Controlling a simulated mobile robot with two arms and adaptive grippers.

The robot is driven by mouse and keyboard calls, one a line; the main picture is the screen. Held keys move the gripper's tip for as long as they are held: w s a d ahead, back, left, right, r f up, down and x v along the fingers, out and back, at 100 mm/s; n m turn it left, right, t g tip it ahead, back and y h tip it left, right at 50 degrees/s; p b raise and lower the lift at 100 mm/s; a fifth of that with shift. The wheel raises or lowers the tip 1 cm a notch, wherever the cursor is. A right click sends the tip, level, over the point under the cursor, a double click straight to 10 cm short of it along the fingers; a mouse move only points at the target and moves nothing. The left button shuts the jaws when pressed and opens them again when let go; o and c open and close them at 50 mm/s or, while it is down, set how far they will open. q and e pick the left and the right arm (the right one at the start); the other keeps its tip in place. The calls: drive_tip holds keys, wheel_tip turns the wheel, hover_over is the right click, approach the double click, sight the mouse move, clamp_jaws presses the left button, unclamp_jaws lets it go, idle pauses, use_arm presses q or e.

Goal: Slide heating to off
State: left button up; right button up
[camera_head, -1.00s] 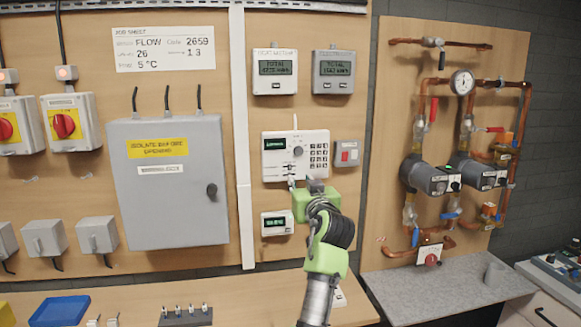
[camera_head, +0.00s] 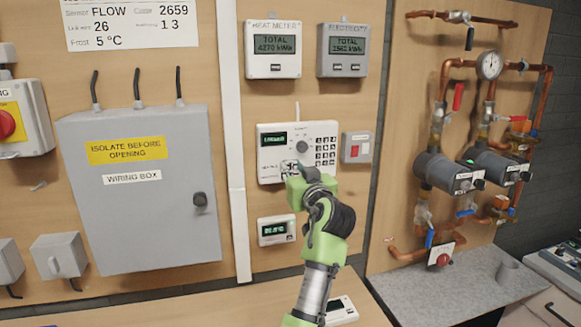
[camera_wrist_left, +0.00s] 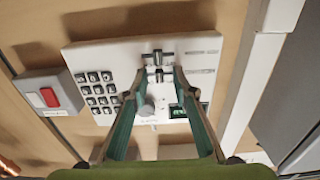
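The white heating controller (camera_head: 270,165) is on the wooden wall board, with a small display, a round knob (camera_head: 302,146) and a keypad (camera_head: 325,152). In the left wrist view the controller (camera_wrist_left: 117,58) appears turned over. Dark slider handles (camera_wrist_left: 158,66) lie between the two fingertips of my left gripper (camera_wrist_left: 159,72), with a gap between the fingers. I cannot tell whether the fingers touch a handle. Slider labels are unreadable. My right gripper is not in view.
A grey switch box (camera_head: 356,147) with a red button is right of the controller. A small display unit (camera_head: 277,230) is below it and two meters are above. A grey wiring box (camera_head: 140,225) is at left. Pipes and pumps (camera_head: 440,170) are at right.

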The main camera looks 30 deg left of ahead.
use_arm(q)
drive_tip(key=shift+d+r, duration=0.1)
drive_tip(key=shift+d, duration=0.05)
clamp_jaws()
drive_tip(key=shift+s+a+b, duration=0.3)
drive_tip(key=shift+s+a, duration=0.35)
drive_tip(key=shift+s, duration=0.1)
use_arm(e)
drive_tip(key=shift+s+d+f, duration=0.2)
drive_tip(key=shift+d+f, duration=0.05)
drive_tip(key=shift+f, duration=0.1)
use_arm(q)
drive_tip(key=shift+c, duration=0.6)
unclamp_jaws()
drive_tip(key=shift+o, duration=0.6)
drive_tip(key=shift+s+a, duration=0.1)
drive_tip(key=shift+a, duration=0.05)
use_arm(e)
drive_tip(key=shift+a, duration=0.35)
